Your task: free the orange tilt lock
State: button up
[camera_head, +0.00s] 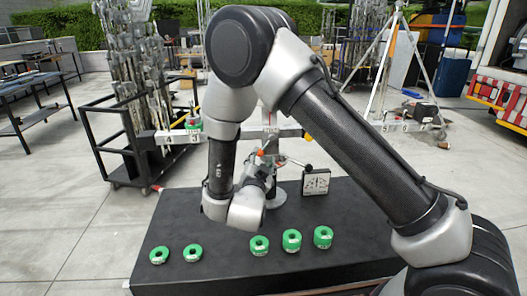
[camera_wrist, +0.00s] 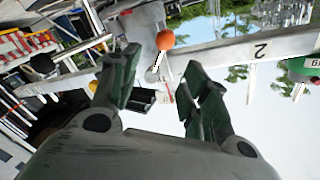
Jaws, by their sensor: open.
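The orange tilt lock shows in the wrist view as a round orange knob (camera_wrist: 165,40) on a pale lever, just beyond my fingertips and near the line between them. My gripper (camera_wrist: 160,72) is open, its two dark green fingers apart with nothing held between them. The knob appears clear of both fingers. In the head view a small orange knob (camera_head: 259,152) shows beside the stand on the black table, close to my wrist. My fingers are mostly hidden there by my own arm. The numbered beam (camera_wrist: 258,48) runs behind the knob in the wrist view.
Several green tape rolls (camera_head: 291,240) lie along the front of the black table (camera_head: 220,275). Another green roll (camera_head: 193,125) is on the numbered beam. A small square board (camera_head: 316,181) stands right of the stand. A cart of metal stands (camera_head: 130,110) is at left.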

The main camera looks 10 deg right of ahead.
aim_at(264, 149)
jog(key=shift+m, duration=0.3)
jog(key=x, duration=0.8)
jog(key=shift+f, duration=0.1)
jog(key=shift+s, duration=0.1)
grip_shut()
